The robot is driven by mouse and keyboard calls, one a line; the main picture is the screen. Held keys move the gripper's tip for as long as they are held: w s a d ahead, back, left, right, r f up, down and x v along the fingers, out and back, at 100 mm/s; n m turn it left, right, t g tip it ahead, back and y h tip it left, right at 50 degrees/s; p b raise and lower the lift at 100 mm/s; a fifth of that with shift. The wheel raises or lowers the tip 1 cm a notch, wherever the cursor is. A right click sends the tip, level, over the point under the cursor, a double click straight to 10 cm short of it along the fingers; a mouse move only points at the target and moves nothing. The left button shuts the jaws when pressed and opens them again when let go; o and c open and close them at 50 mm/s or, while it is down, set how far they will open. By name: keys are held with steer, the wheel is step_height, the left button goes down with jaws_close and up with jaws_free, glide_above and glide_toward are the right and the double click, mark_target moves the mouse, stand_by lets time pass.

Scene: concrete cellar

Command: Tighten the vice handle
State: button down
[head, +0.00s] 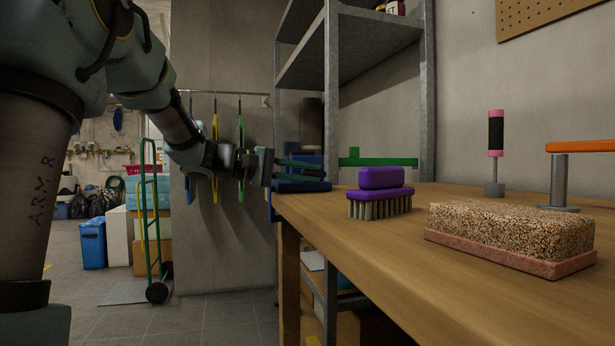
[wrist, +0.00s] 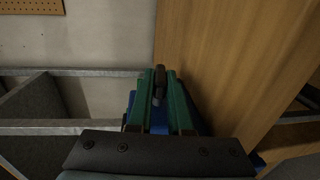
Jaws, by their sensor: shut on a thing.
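The blue vice (head: 300,186) sits at the far left edge of the wooden bench, and part of it is covered by my gripper. My gripper (head: 303,168) reaches it from the left, with its green fingers over the vice at the bench edge. In the wrist view, the two green fingers of my gripper (wrist: 161,90) are shut on the dark vice handle (wrist: 159,76), whose rounded end shows between the fingertips. The blue vice body (wrist: 159,125) shows below and between the fingers. The rest of the handle is hidden.
On the wooden bench (head: 350,240) stand a purple brush (head: 381,178), a speckled block (head: 510,228), a pink-and-black handle on a post (head: 495,140), an orange lever (head: 580,146) and a green lever (head: 378,161). A metal shelf (head: 429,90) stands behind. Open floor lies left.

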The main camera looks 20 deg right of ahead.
steer(key=c, duration=0.8)
jaws_free()
steer(key=shift+c, duration=0.2)
steer(key=w+a+r+p, duration=0.1)
steer(key=a, duration=0.9)
steer(key=shift+w+a+r, duration=0.15)
steer(key=shift+a+r, duration=0.05)
steer(key=shift+a, duration=0.1)
